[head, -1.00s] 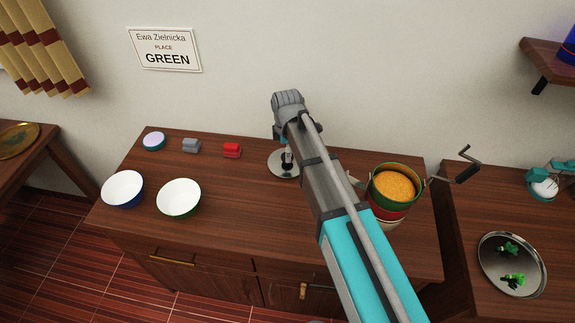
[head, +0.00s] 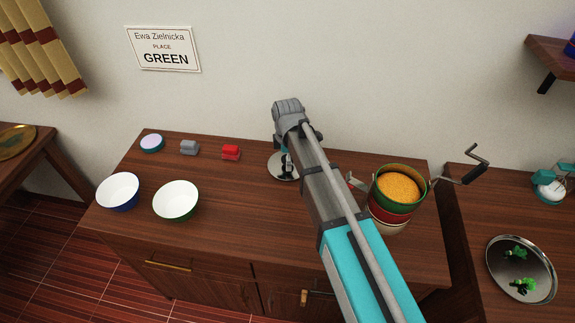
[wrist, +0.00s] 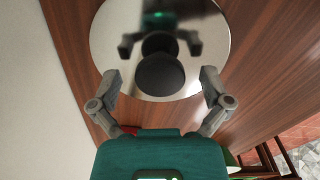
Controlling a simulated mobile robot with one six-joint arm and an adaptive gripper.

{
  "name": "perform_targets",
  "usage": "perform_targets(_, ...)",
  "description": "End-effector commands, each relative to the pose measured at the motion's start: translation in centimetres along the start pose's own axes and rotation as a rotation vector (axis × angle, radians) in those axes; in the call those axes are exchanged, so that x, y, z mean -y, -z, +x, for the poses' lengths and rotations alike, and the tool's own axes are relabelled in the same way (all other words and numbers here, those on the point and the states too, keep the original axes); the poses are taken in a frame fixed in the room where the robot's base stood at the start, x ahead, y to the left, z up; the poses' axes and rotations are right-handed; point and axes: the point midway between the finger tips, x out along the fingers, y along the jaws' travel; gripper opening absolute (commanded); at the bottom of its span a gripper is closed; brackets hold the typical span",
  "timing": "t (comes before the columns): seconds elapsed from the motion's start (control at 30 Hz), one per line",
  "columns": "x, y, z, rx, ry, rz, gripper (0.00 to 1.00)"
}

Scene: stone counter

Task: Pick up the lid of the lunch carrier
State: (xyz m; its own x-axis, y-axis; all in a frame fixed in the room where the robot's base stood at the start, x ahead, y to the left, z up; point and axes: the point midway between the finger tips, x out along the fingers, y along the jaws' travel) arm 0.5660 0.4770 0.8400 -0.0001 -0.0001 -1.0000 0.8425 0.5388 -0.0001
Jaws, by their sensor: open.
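The lid (head: 274,169) is a shiny round metal disc lying flat on the wooden counter, left of the lunch carrier. The arm hides part of it in the head view. In the wrist view the lid (wrist: 212,42) fills the upper middle, with a dark round knob (wrist: 160,76) at its centre. My gripper (wrist: 159,80) is open, one finger on each side of the knob, with visible gaps. It points down at the lid. The lunch carrier (head: 390,213) stands upright and open, its top green tier filled with yellow food; it has a side-mounted handle.
Two white-lined bowls, one blue (head: 118,191) and one green (head: 176,201), stand at left. A small round tin (head: 152,143), a grey block (head: 189,147) and a red block (head: 231,152) sit behind them. A wall sign (head: 165,49) reads "Ewa Zielnicka PLACE GREEN".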

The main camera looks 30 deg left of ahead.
Motion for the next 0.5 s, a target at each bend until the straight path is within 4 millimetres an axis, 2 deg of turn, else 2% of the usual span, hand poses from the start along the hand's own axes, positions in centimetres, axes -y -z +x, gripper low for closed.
perform_targets(0.1,0.0,0.0,0.0,0.0,0.0,0.0,0.98)
perform_targets(0.13,0.0,0.0,0.0,0.0,0.0,0.0,0.94)
perform_targets(0.5,0.0,0.0,0.0,0.0,0.0,0.0,0.26)
